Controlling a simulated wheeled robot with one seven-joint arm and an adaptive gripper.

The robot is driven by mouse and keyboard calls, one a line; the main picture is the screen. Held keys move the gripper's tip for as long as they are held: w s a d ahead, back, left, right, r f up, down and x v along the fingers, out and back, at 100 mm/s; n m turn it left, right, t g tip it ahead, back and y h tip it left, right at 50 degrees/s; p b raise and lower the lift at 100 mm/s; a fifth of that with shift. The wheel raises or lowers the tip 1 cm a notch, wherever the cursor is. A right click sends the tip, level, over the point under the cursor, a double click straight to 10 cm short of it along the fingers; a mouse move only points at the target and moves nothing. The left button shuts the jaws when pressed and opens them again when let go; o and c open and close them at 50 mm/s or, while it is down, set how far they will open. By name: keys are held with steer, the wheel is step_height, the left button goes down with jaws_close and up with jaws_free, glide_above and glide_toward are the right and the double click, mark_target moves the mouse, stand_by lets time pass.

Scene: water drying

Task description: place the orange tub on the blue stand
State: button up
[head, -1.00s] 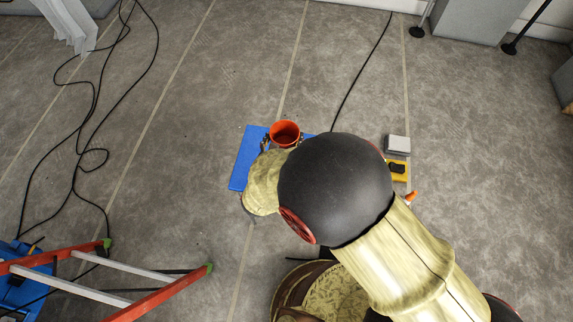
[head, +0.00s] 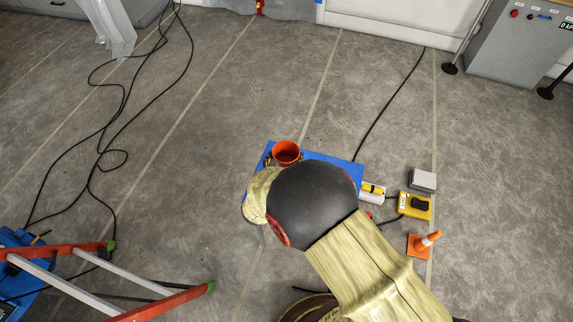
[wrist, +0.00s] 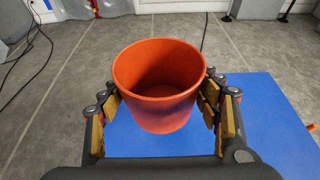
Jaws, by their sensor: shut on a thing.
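The orange tub (head: 286,152) is round, open at the top and empty inside. It shows large and upright in the wrist view (wrist: 160,90). My gripper (wrist: 162,98) is shut on the tub, with a finger on each side of its wall. The blue stand (head: 338,172) is a flat blue slab under the tub in the picture; its top also shows in the wrist view (wrist: 265,110). The tub is over the left part of the stand in the head view. I cannot tell whether its base touches the stand. My arm hides the front of the stand.
Right of the stand are a white and yellow item (head: 373,191), a yellow device (head: 415,205), a grey box (head: 422,181) and an orange cone (head: 424,243). A ladder (head: 110,275) lies at lower left. Black cables (head: 95,120) cross the floor.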

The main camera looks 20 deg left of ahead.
mark_target(286, 160)
steer(key=w+f, duration=0.1)
steer(key=w+a+f+b, duration=0.1)
steer(key=shift+w+f, duration=0.1)
steer(key=shift+f, duration=0.3)
steer(key=shift+w+a+f+b, duration=0.15)
steer(key=shift+f+b, duration=0.25)
steer(key=shift+f, duration=0.5)
steer(key=shift+w+d+f+b, duration=0.1)
steer(key=shift+f+b, duration=0.3)
steer(key=shift+f, duration=0.45)
steer(key=shift+f, duration=0.15)
steer(key=o, duration=1.2)
steer(key=shift+c, duration=0.2)
steer(key=shift+r, duration=0.2)
steer(key=p+v, duration=0.5)
steer(key=v, duration=0.7)
steer(key=shift+f, duration=0.1)
